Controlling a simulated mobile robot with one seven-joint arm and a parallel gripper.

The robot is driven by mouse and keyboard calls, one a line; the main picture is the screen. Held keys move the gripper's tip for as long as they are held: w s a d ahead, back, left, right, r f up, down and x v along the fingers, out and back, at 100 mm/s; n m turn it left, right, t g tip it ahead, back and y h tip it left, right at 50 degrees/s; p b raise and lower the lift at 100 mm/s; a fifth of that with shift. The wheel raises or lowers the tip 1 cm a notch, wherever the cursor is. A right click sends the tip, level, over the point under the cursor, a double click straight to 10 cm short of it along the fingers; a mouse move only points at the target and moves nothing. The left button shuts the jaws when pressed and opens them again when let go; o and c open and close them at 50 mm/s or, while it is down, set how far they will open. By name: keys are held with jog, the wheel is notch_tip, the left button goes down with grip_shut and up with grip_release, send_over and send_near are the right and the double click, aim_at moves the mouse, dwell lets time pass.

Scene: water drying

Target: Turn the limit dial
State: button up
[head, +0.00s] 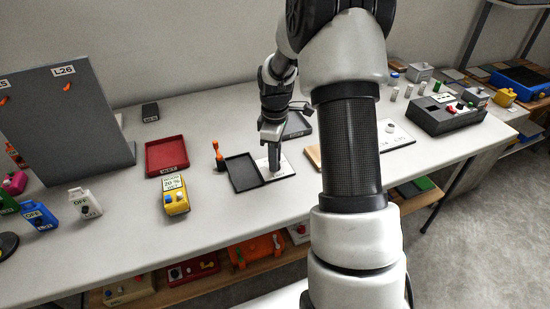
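No label reading "limit" can be made out in the head view. A yellow handheld meter (181,207) with a lit display and a small blue knob (173,197) stands left of centre on the table. My gripper (274,168) points down over a white panel (283,169) beside a dark tray (242,172), right of the meter. Its tips are at or just above a small grey part on that panel. Contact cannot be told, nor whether the fingers are open or shut. The part's shape is mostly hidden by the gripper.
A red tray (166,154) lies behind the meter. An orange-topped handle (219,157) stands left of my gripper. My arm hides the table right of centre. A dark control box (440,117) sits far right.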

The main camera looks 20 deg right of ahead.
jog(key=shift+m, duration=0.5)
jog(key=shift+c, duration=0.2)
jog(key=m+p, duration=0.1)
jog(key=m, duration=0.2)
jog(key=shift+r+m+p, duration=0.1)
jog(key=shift+m+p, duration=0.3)
jog(key=m+p, duration=0.1)
jog(key=m, duration=0.3)
jog(key=shift+m, duration=0.3)
jog(key=m+p, duration=0.1)
jog(key=m, duration=0.3)
jog(key=shift+m+p, duration=0.6)
jog(key=shift+m, duration=1.6)
jog(key=o, duration=1)
jog(key=shift+o, duration=0.2)
